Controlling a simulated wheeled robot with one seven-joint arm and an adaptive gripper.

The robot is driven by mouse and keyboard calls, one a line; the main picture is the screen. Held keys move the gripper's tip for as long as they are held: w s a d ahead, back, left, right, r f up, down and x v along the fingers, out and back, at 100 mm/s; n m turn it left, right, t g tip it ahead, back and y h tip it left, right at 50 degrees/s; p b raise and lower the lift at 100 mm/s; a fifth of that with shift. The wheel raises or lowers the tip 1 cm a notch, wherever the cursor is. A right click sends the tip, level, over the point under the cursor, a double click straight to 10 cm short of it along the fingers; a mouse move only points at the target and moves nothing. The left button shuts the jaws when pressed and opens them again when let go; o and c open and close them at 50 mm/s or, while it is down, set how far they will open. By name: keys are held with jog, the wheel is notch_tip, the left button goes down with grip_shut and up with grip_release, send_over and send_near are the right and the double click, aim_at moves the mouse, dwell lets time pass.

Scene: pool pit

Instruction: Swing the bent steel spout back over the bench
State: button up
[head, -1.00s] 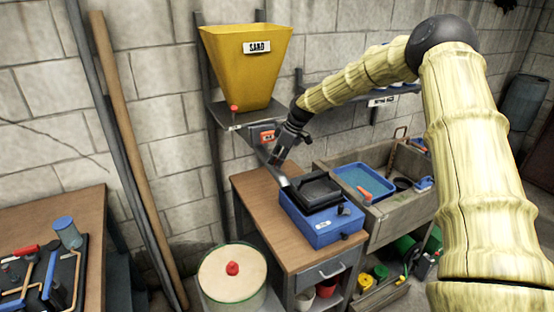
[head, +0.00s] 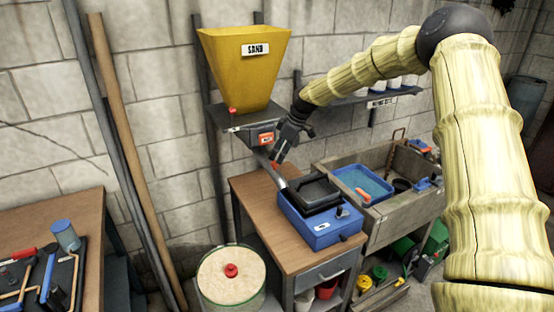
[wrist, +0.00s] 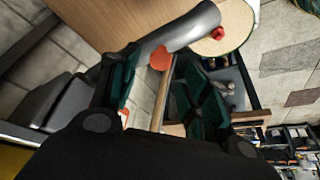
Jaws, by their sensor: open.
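The bent steel spout (head: 269,168) is a grey tube under the yellow sand hopper (head: 243,68). It slants down to the right, and its lower end is above the wooden bench (head: 258,197), just left of the blue machine (head: 318,225). My gripper (head: 275,158) is open beside the spout, with its fingers pointing down. In the wrist view the spout (wrist: 182,34) crosses just past the dark green fingertips (wrist: 158,72). I cannot tell whether they touch it. Part of the spout's upper run is hidden.
A round tub (head: 231,268) with a red knob stands on the floor left of the bench. A wooden trough (head: 398,205) with a blue tray is to the right. A shelf with a red lever (head: 232,112) and an orange-faced box (head: 266,138) are close above my gripper.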

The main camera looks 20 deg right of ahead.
jog(key=v, duration=0.8)
jog(key=shift+r, duration=0.1)
